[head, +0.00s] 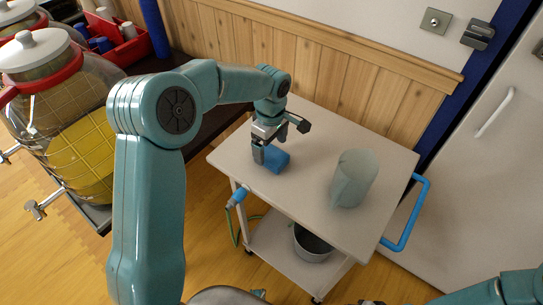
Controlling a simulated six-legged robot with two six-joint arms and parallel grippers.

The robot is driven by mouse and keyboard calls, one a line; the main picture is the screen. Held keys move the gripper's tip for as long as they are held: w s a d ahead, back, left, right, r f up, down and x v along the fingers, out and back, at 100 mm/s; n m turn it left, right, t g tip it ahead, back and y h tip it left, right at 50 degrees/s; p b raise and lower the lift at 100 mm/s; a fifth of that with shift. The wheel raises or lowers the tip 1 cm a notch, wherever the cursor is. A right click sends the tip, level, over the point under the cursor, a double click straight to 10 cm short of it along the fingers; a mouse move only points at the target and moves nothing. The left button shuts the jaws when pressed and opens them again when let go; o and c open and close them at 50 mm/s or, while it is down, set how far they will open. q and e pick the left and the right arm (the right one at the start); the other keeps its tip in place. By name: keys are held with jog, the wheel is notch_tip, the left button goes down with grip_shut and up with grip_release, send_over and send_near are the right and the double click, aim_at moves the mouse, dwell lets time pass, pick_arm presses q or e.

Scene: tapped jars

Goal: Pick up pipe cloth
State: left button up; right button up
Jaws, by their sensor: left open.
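A small blue folded cloth (276,161), which I take to be the pipe cloth, lies on the white cart top (312,224) near its left side. My left gripper (279,142) is over it with its fingers apart. One finger is at the cloth's left side and partly hides it; the other is up and to the right. I cannot tell whether either finger touches the cloth. My right arm enters at the bottom right, and only a dark bit of what may be its gripper (371,302) shows at the bottom edge.
A grey-green pitcher (354,179) stands on the cart, right of the cloth. The cart has a blue handle (408,225) and a metal pot (312,244) on its lower shelf. Tapped jars (70,120) and a red caddy (125,50) are at the left. Wood panelling backs the cart.

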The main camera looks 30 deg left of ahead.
aim_at(272, 154)
pick_arm(q)
notch_tip(272, 154, down, 3)
jog(key=shift+s+d+r, duration=0.1)
jog(key=shift+d, duration=0.05)
jog(key=shift+f, duration=0.45)
jog(key=c, duration=1)
jog(key=shift+c, duration=0.2)
notch_tip(272, 154, up, 20)
jog(key=p, duration=0.1)
